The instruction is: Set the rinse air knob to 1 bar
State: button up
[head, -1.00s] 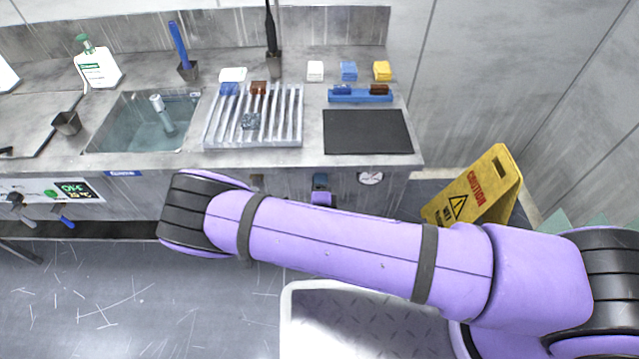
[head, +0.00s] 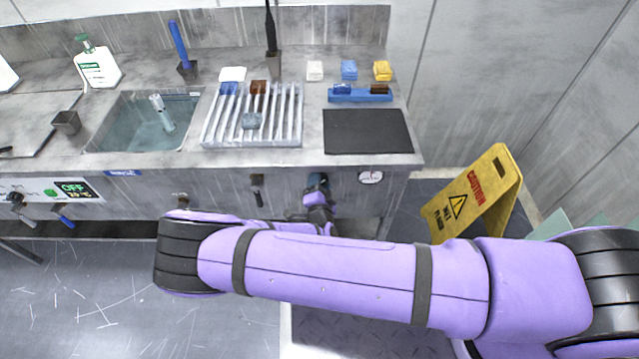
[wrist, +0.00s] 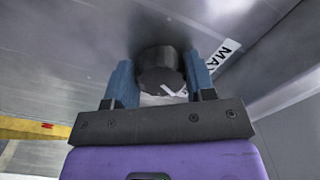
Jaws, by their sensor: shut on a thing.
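The rinse air knob is a dark round knob (wrist: 160,68) on the grey front panel, seen close in the wrist view. It has a white mark on its lower face. The blue fingers of my gripper (wrist: 160,80) are on its left and right sides, shut on it. In the head view my gripper (head: 317,182) is against the sink unit's front, below the black mat, and hides the knob. A small round white gauge (head: 370,177) is just right of it; its reading is too small to tell.
A label (wrist: 228,52) starting "MA" is beside the knob. A dark handle (head: 257,190) hangs left of my gripper. A yellow caution sign (head: 470,200) stands on the floor at right. The counter above holds a rack (head: 298,130) and a black mat (head: 367,132).

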dwell(0.5)
jog(key=o, duration=0.9)
jog(key=shift+s, duration=0.15)
